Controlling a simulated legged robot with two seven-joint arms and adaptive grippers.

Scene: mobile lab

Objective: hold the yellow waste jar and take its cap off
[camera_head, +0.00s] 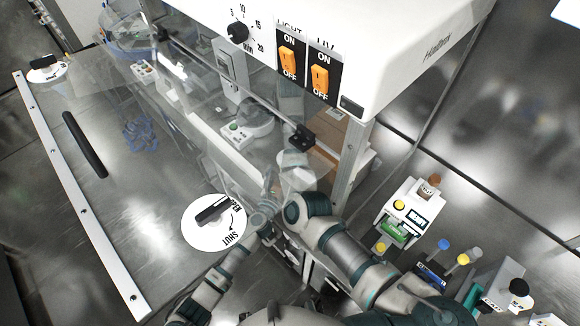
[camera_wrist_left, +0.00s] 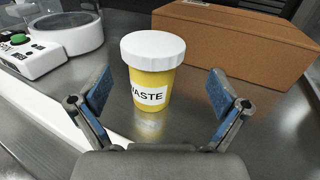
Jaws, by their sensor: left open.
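The yellow waste jar (camera_wrist_left: 155,91) stands upright on a grey metal surface in the left wrist view, its "WASTE" label partly facing me. Its wide white cap (camera_wrist_left: 153,49) sits on top. My left gripper (camera_wrist_left: 160,88) is open, its two blue-padded fingers apart, one on each side of the jar as seen, with the jar beyond them. I see no contact. In the head view I cannot make out the jar among the arms and clear panels. My right arm (camera_head: 345,250) reaches up to the cabinet there; its fingers cannot be made out.
A brown box (camera_wrist_left: 235,42) stands close behind and right of the jar. A white device with a green button (camera_wrist_left: 28,52) is at left. The white cabinet (camera_head: 400,45) with clear panels crowds the arms. A small labelled instrument (camera_head: 400,222) and capped tubes stand at lower right.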

